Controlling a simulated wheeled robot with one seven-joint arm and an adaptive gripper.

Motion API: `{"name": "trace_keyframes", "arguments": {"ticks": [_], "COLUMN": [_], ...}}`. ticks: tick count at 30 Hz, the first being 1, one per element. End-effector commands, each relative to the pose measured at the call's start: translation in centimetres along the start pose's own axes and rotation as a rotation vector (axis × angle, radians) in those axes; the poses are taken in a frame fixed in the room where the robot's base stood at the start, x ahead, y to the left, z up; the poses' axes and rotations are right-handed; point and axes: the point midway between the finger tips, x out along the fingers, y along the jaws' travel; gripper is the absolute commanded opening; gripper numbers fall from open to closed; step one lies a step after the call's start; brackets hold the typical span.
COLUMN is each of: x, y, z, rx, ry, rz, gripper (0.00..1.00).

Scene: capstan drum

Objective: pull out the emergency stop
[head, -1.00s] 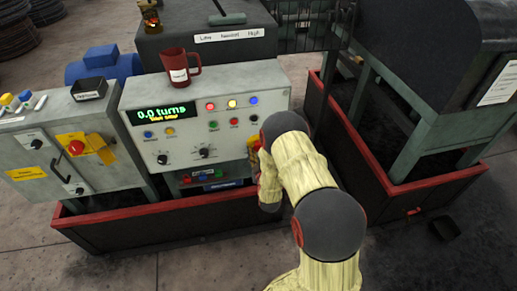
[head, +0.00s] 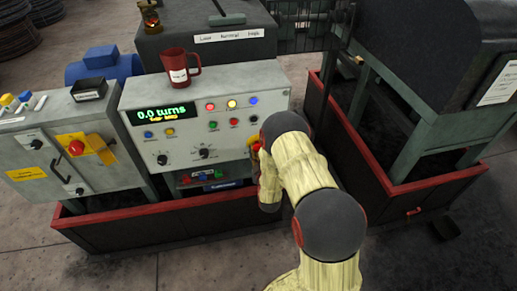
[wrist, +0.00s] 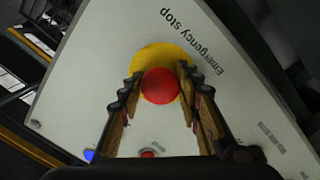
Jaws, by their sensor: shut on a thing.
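The emergency stop is a red mushroom button (wrist: 160,86) on a yellow disc (wrist: 150,58), with the words "Emergency stop" printed beside it in the wrist view. My gripper (wrist: 160,92) has one finger on each side of the red button and is shut on it. In the head view my arm (head: 305,170) reaches to the right end of the control panel (head: 225,85) and hides most of the gripper and button. A bit of red and yellow shows beside the arm there.
The panel front carries several coloured buttons, knobs and a display (head: 160,113) reading 0.0 turns. A red mug (head: 178,76) stands on top. A red-rimmed tray (head: 110,219) runs below.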

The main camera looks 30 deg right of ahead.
Motion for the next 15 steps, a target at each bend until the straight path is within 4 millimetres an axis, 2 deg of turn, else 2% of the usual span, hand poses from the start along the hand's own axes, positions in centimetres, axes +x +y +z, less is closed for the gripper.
{"name": "trace_keyframes", "arguments": {"ticks": [15], "x": [-1.5], "y": [-0.3], "z": [0.2], "rx": [0.0], "ry": [-0.001], "rz": [-0.008], "gripper": [0.0]}}
